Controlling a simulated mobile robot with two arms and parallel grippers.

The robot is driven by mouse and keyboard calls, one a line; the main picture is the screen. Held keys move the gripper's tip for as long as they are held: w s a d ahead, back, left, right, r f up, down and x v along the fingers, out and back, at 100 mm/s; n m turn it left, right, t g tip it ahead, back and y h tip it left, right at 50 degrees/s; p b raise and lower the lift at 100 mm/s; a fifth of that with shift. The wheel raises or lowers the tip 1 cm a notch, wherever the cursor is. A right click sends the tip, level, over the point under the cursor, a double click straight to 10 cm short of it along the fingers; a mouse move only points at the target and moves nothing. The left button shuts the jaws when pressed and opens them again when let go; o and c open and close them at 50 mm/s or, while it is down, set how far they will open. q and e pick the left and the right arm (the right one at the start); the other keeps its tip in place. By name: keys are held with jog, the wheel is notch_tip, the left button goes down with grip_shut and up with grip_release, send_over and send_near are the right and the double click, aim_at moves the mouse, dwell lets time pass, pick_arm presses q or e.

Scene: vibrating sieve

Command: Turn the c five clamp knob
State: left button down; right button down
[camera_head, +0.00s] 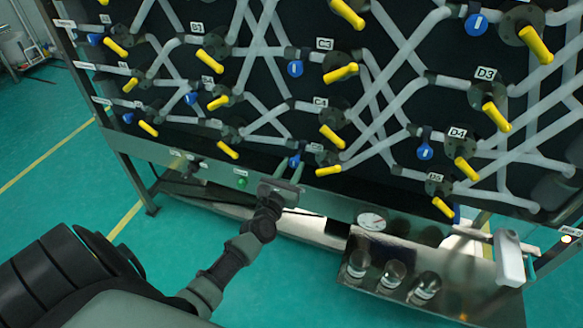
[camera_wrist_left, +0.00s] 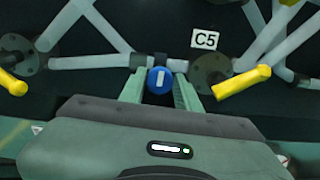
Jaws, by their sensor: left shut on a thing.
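The blue clamp knob (camera_wrist_left: 160,80) with a white bar mark sits on a grey pipe, just left of the C5 label (camera_wrist_left: 205,39) in the left wrist view. My left gripper (camera_wrist_left: 160,91) has one finger on each side of this knob and is shut on it. In the head view the left gripper (camera_head: 290,172) reaches up to the blue knob (camera_head: 295,160) at the lower edge of the black panel. The knob's lower part is partly hidden by the gripper. My right gripper is not in view.
A yellow handle (camera_wrist_left: 243,82) sticks out close to the right of the left gripper. More yellow handles, blue knobs and pipes cover the panel. A metal ledge (camera_head: 330,200) runs below. Several glass jars (camera_head: 393,272) stand on a shelf at the lower right.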

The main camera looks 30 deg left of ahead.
pick_arm(q)
jog(key=m, duration=0.4)
jog(key=shift+d+m, duration=0.1)
jog(key=shift+m, duration=0.2)
jog(key=m, duration=0.4)
jog(key=shift+m+p, duration=0.3)
jog(key=m+p, duration=0.1)
jog(key=m, duration=0.4)
jog(key=shift+d+f, duration=0.1)
jog(key=m, duration=0.4)
jog(key=shift+f+m+p, duration=0.1)
jog(key=shift+m+p, duration=0.2)
jog(key=shift+p, duration=0.1)
jog(key=shift+m, duration=0.3)
jog(key=c, duration=1)
grip_release()
jog(key=shift+c, duration=0.2)
